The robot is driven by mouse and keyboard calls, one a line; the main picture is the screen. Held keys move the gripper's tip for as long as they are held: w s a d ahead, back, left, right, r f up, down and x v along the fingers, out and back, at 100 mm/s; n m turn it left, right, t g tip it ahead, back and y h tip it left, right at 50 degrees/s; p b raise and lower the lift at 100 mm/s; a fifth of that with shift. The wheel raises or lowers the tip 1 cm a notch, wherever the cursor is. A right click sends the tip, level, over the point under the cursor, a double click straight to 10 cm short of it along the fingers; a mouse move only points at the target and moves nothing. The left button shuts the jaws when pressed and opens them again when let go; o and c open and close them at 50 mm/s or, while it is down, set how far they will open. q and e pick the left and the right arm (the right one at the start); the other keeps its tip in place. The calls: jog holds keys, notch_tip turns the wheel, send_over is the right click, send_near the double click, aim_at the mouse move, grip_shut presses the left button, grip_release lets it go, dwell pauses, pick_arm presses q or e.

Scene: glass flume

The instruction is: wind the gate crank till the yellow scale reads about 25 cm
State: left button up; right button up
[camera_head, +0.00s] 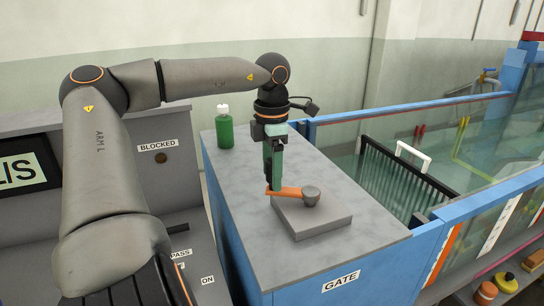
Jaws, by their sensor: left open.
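The gate crank is an orange arm (289,191) with a grey round hub (312,196), mounted on a grey block (316,218) on top of the cabinet marked GATE. The arm points left from the hub. My left gripper (272,188) points straight down at the arm's outer end, with its jaws open. The fingers overlap the crank's end, so any handle there is hidden, and I cannot tell whether they touch it. A bent yellow strip (458,140) shows in the flume at the right; I see no readable scale marks on it. My right gripper is out of view.
A green bottle (224,130) stands at the back left of the grey cabinet top (350,260). The glass flume (400,108) with blue rails and a dark grate (398,182) lies to the right. Several coloured items line a shelf (490,290) at lower right.

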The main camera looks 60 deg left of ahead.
pick_arm(q)
notch_tip(320, 180, up, 12)
jog(key=shift+r+p, duration=0.1)
jog(key=shift+p, duration=0.2)
dwell(0.6)
